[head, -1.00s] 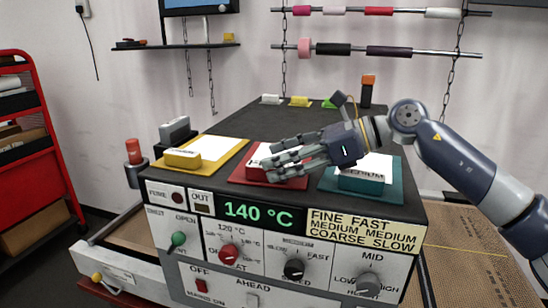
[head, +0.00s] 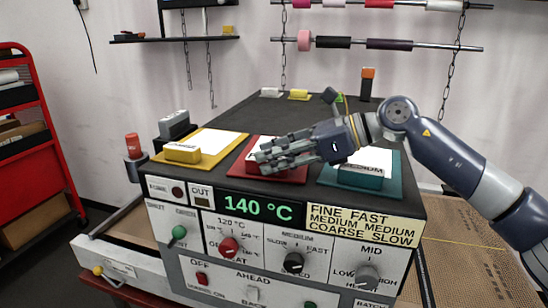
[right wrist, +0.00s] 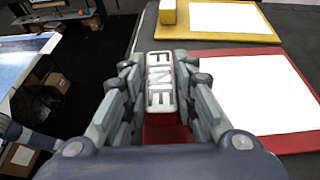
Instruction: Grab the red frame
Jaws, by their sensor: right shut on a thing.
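The red frame (head: 293,177) lies flat on the dark machine top, between the yellow frame (head: 229,147) and the teal frame (head: 394,190). A white sheet (right wrist: 252,93) lies in it. A red block at its front end has a white top label (right wrist: 160,82) reading FINE. My right gripper (head: 265,160) is at this block, and in the right wrist view its fingers (right wrist: 160,90) lie on both sides of it, shut on it. The fingers hide part of the block in the head view. My left gripper is not in view.
The yellow block (head: 183,153) and the teal block (head: 360,176) stand close on either side. A red and black knob post (head: 134,160) stands at the left. The front panel (head: 265,255) drops away below. The rear machine top is mostly clear.

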